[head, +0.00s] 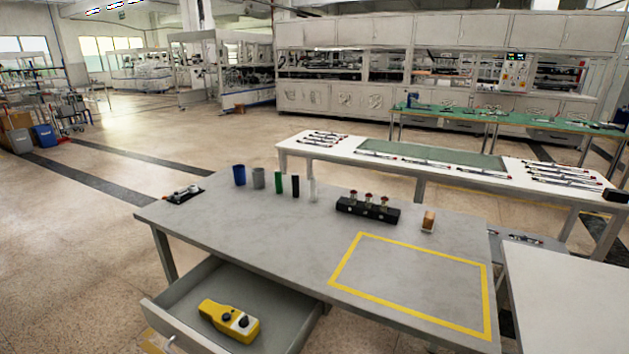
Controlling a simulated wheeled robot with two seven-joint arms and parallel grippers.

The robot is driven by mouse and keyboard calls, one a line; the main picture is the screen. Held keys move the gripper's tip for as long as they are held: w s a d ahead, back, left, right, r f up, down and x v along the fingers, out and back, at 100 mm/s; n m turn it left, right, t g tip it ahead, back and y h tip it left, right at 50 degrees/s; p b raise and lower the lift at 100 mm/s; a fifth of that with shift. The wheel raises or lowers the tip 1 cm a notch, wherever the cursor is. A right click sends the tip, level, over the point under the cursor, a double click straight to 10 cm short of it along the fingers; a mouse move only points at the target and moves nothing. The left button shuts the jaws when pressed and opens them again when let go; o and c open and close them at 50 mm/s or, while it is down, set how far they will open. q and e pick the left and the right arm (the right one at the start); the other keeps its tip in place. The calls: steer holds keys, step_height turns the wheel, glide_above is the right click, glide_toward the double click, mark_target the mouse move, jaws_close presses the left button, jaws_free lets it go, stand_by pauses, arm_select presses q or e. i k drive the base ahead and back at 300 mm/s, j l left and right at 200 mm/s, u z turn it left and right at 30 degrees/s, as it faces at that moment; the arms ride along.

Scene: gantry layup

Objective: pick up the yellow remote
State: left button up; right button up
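The yellow remote (230,321) lies in the open drawer (272,288) under the near grey table. It is a yellow box-shaped handset with dark knobs or buttons near its right end, and it lies slanted across the drawer floor. Neither of my grippers shows in the head view, so their state and place cannot be seen.
The grey table (290,235) stands above the drawer. On it are a blue cup (239,175), a grey cup (259,178), several small cylinders, a black block with red-topped pieces (367,209) and a yellow-taped rectangle (340,262).

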mark_target(210, 311)
steer(key=u, duration=1.05)
